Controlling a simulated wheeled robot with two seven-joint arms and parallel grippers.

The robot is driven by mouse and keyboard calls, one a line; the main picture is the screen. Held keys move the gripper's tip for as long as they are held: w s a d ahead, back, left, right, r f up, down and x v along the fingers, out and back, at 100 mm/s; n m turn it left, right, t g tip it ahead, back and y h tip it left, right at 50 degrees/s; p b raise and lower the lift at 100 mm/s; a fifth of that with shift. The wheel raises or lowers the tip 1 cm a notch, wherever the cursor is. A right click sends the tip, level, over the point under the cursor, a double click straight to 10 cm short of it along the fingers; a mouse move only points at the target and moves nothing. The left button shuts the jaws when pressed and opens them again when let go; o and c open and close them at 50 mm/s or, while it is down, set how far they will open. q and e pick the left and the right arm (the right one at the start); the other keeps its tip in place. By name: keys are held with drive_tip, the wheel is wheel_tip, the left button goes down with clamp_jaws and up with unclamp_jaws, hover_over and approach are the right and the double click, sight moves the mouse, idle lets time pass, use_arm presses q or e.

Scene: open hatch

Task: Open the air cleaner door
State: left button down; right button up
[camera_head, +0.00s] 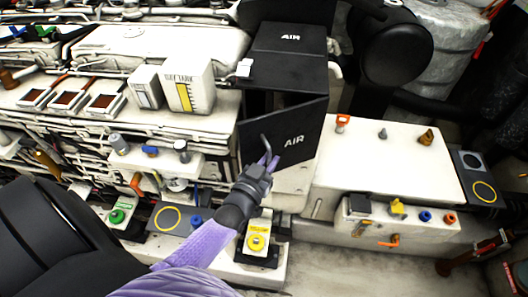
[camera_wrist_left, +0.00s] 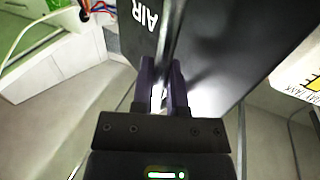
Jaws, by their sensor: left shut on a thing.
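The air cleaner is a black box (camera_head: 287,68) marked AIR at the top centre of the head view. Its black door (camera_head: 308,122), also marked AIR, stands partly open, with a dark gap above and behind it. The door also shows as a dark panel in the left wrist view (camera_wrist_left: 232,45). A thin grey bent handle (camera_head: 265,144) is on the door's left part. My left gripper (camera_head: 269,164) is shut on this handle, its purple fingers (camera_wrist_left: 163,88) on either side of it in the wrist view. My right gripper is not in view.
A white box marked as a tank (camera_head: 190,88) stands left of the air cleaner. A white panel (camera_head: 385,160) with knobs lies to the right. Below are a yellow button (camera_head: 257,242) and a green button (camera_head: 117,216). A black round duct (camera_head: 390,50) is at the upper right.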

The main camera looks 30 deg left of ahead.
use_arm(q)
drive_tip(key=shift+d, duration=0.25)
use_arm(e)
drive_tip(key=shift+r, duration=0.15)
use_arm(q)
drive_tip(key=shift+s, duration=0.1)
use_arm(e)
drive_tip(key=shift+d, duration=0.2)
